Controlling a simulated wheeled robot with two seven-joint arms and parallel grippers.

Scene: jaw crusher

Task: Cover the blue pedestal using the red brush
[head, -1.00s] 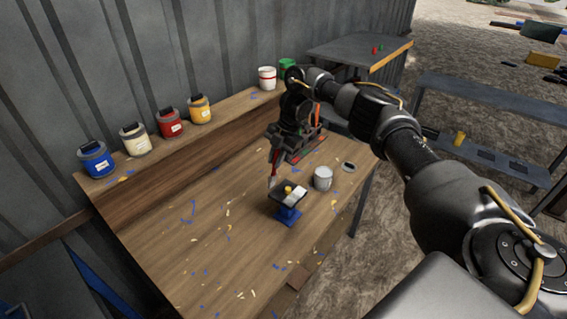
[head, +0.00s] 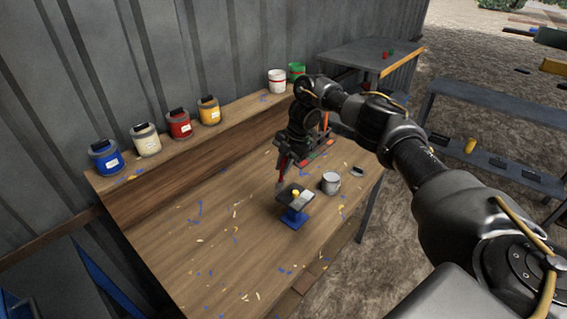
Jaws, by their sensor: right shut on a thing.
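The blue pedestal (head: 293,218) stands on the wooden workbench. Its dark top plate (head: 286,191) carries a small yellow thing (head: 296,193) and a pale patch. My right gripper (head: 284,160) is above the bench, just behind the pedestal, and is shut on the red brush (head: 281,167). The brush points down, with its lower end close to the back left edge of the top plate. I cannot tell whether it touches. The gripper hides part of the handle. My left gripper is out of view.
A grey can (head: 330,184) stands right of the pedestal, with a small dark-topped thing (head: 357,171) beyond it. Several paint cans, including a blue one (head: 106,158), line the raised back shelf (head: 240,113). The left part of the bench (head: 190,235) is free apart from paint flecks.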

